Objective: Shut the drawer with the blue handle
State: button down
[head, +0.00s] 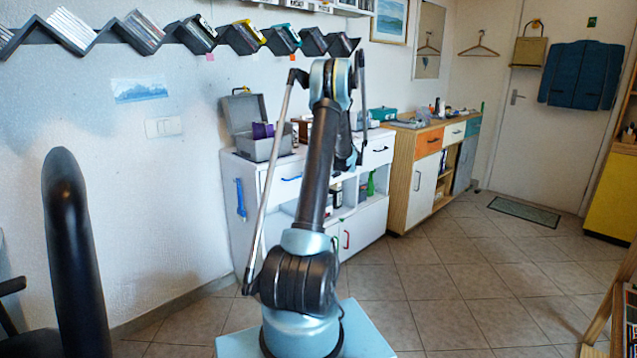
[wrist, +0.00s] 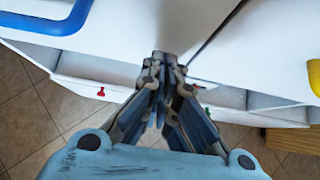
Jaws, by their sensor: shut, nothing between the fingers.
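A white drawer front with a blue handle (wrist: 45,18) fills the upper left of the wrist view. In the head view, a drawer with a dark bluish handle (head: 291,178) is at the left of the white cabinet (head: 270,215); how far it stands out is not clear. My gripper (wrist: 165,62) is shut and empty, its fingertips together at the lower edge of the white fronts, right of the blue handle. Contact cannot be told. In the head view my arm hides the gripper and the cabinet's middle.
A yellow handle (wrist: 315,76) is at the wrist view's right edge, past a dark seam. A small red handle (wrist: 101,92) is lower. A grey toolbox (head: 262,147) stands on the cabinet. A wooden cabinet (head: 402,180) is to its right. The tiled floor (head: 450,270) is clear.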

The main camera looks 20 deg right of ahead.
jog(key=s+f+v, duration=0.1)
jog(key=v, duration=1)
jog(key=shift+s+d, duration=0.35)
jog(key=shift+d, duration=0.1)
jog(key=s+a+r+n+g, duration=0.1)
jog(key=s+a+r+n, duration=0.2)
jog(key=s+a+n, duration=0.5)
jog(key=s+a+r+n+g, duration=0.25)
jog(key=s+a, duration=0.25)
jog(key=a, duration=0.7)
jog(key=s+a+r+n+g, duration=0.1)
jog(key=s+a+r+n, duration=0.5)
jog(key=a, duration=0.5)
jog(key=s+a+f+n+h, duration=0.1)
jog(key=s+a+f+n, duration=0.2)
jog(key=s, duration=0.7)
jog(key=s+a+f+n+g+h, duration=0.1)
jog(key=s+a+f+n, duration=0.2)
jog(key=s+f+n, duration=0.3)
jog(key=s+a+f+n+g+h, duration=0.1)
jog(key=s+a+f+n, duration=0.2)
jog(key=s, duration=1.1)
jog(key=f+n, duration=0.1)
jog(key=n, duration=0.2)
jog(key=shift+s+a, duration=0.2)
jog(key=shift+s, duration=0.05)
jog(key=shift+f+n, duration=0.15)
jog(key=shift+n, duration=0.1)
